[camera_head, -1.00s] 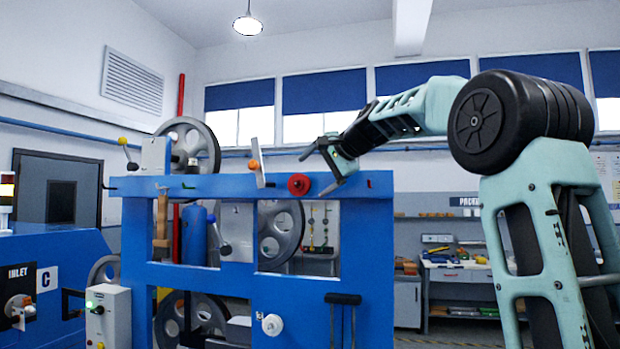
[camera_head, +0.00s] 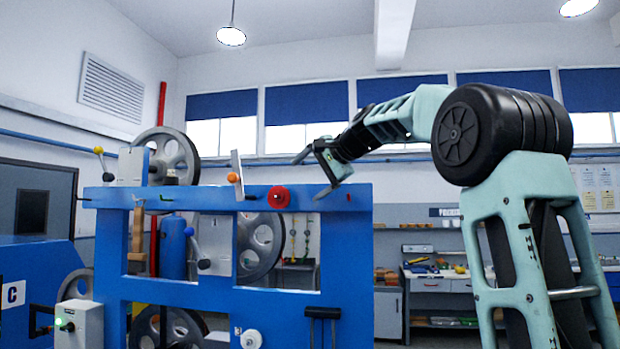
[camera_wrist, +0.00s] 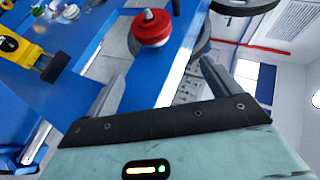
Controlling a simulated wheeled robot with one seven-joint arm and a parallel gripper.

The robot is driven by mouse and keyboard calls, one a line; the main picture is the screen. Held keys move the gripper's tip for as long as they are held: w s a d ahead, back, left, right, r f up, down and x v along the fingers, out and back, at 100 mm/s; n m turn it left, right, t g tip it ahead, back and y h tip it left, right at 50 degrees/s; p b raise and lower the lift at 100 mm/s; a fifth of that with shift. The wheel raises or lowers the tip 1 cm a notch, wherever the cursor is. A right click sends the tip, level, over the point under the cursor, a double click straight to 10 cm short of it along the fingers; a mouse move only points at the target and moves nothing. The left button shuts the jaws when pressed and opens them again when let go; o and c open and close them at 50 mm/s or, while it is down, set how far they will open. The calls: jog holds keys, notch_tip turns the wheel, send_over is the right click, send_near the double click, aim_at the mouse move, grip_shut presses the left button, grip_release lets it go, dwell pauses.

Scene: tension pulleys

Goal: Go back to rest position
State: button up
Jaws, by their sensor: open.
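My gripper (camera_head: 318,172) is open and empty in the head view, at the upper right of the blue machine frame (camera_head: 345,255). Its two fingers point left and down, near a red knob (camera_head: 279,197) on the frame's top beam. In the wrist view my gripper (camera_wrist: 166,92) shows its two fingers spread apart, with nothing between them but background. The red knob (camera_wrist: 152,27) lies beyond the fingertips there. I cannot tell whether the lower finger touches the frame.
An orange-knobbed lever (camera_head: 234,178) stands on the beam, left of the red knob. Grey pulley wheels (camera_head: 262,245) sit in and above the frame. A grey control box (camera_head: 80,325) is at lower left. A workbench (camera_head: 435,285) stands by the back wall.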

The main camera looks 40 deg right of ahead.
dwell(0.4)
jog(key=s+a+f+n+g+y+b, duration=0.1)
jog(key=s+a+f+n+g+b, duration=0.2)
jog(key=a+f, duration=0.8)
jog(key=s+a+f+n+g+y+b, duration=0.1)
jog(key=s+a+f+n+g+b, duration=0.2)
jog(key=a+f, duration=0.8)
jog(key=s+a+f+n+g+y+b, duration=0.15)
jog(key=a+f+n, duration=0.25)
jog(key=a+f, duration=0.7)
jog(key=s+a+f+n+g+h+b, duration=0.1)
jog(key=s+a+f+n+g+b, duration=0.35)
jog(key=s+f, duration=0.85)
jog(key=s+f+n+h+b, duration=0.3)
jog(key=s+f+n, duration=0.4)
jog(key=s+f, duration=0.6)
jog(key=shift+s+a+f+g, duration=0.3)
jog(key=shift+s+a, duration=0.1)
jog(key=shift+s, duration=0.85)
